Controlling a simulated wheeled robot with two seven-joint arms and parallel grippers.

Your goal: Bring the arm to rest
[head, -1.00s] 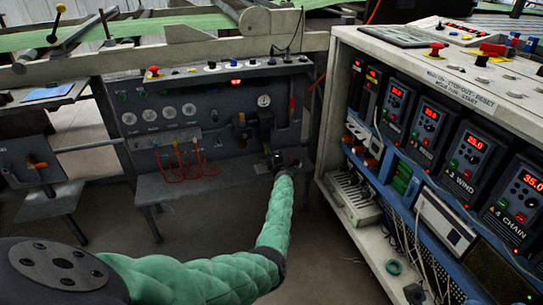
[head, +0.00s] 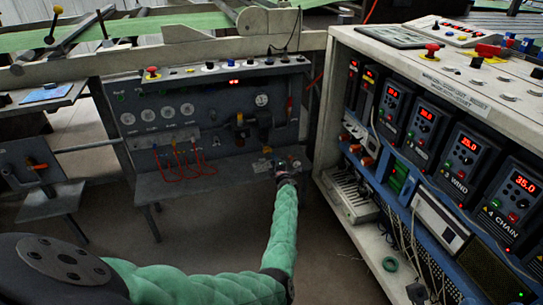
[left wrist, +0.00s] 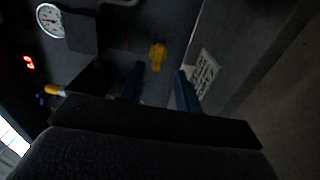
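My left arm, in a green quilted sleeve, reaches from the lower left to the grey control panel (head: 220,150) in the head view. My left gripper (head: 283,167) is small and dark there, in front of the panel's lower right part. In the left wrist view the left gripper (left wrist: 161,82) shows two dark blue fingers set apart, with nothing held between them. A yellow-orange knob or handle (left wrist: 157,55) shows beyond the gap, apparently clear of the fingers. My right gripper is not in view.
A white cabinet (head: 480,92) with several lit drive units stands close on the right. The panel carries gauges, red cables (head: 182,165) and a dark valve assembly (head: 247,128). A grey shelf (head: 175,187) juts out below it. Open floor lies below the arm.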

